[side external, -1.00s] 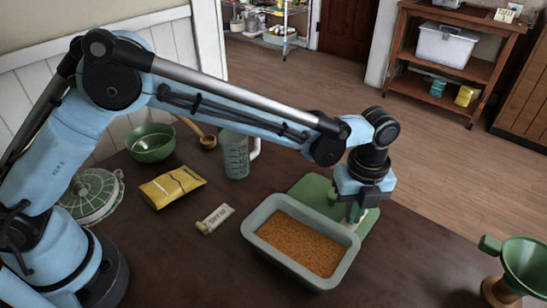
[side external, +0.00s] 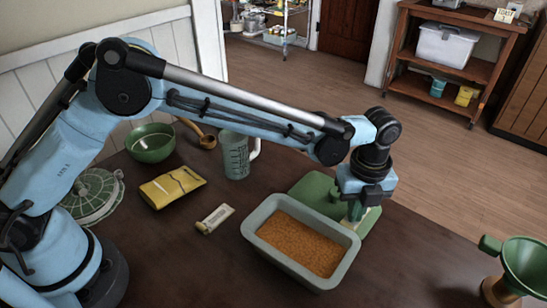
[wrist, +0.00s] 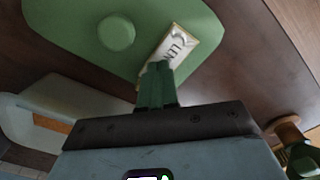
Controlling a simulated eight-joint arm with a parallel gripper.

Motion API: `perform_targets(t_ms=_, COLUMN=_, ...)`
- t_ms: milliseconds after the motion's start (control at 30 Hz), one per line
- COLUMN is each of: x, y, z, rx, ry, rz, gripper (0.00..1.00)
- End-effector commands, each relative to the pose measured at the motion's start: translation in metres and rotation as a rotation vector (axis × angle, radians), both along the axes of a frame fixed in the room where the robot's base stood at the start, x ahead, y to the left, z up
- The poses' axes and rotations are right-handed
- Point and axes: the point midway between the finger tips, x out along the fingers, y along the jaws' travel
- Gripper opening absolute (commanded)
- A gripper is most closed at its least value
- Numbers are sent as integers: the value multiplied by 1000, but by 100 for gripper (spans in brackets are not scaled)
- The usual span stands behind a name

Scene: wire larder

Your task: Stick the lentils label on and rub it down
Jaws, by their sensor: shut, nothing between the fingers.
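The lentils label (wrist: 181,42), a small cream strip with "LEN" readable, lies on the green lid (wrist: 70,28) near its edge. My gripper (wrist: 158,68) is shut with nothing between its fingers; its tips are right at the label's near end and hide part of it. Whether they press on it I cannot tell. In the side view my gripper (side external: 354,216) is low over the lid (side external: 314,188), behind the grey-green bin (side external: 262,215) of orange lentils (side external: 300,245). There the label is mostly hidden by the gripper and bin.
A second small label (side external: 215,219) lies on the table, its print too small to read. Left of the bin are a yellow packet (side external: 172,187), a measuring jug (side external: 234,155) and a green bowl (side external: 150,143). A green funnel (side external: 525,263) stands at the right. The front table is clear.

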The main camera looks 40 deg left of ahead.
Motion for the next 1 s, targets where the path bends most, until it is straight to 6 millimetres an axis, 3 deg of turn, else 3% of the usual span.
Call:
perform_targets(t_ms=233, x=2, y=1, z=4, rx=1, ry=-5, rz=2, gripper=0)
perform_targets(t_ms=1000, x=0, y=0, z=68, rx=0, ry=-1, rz=0, gripper=0)
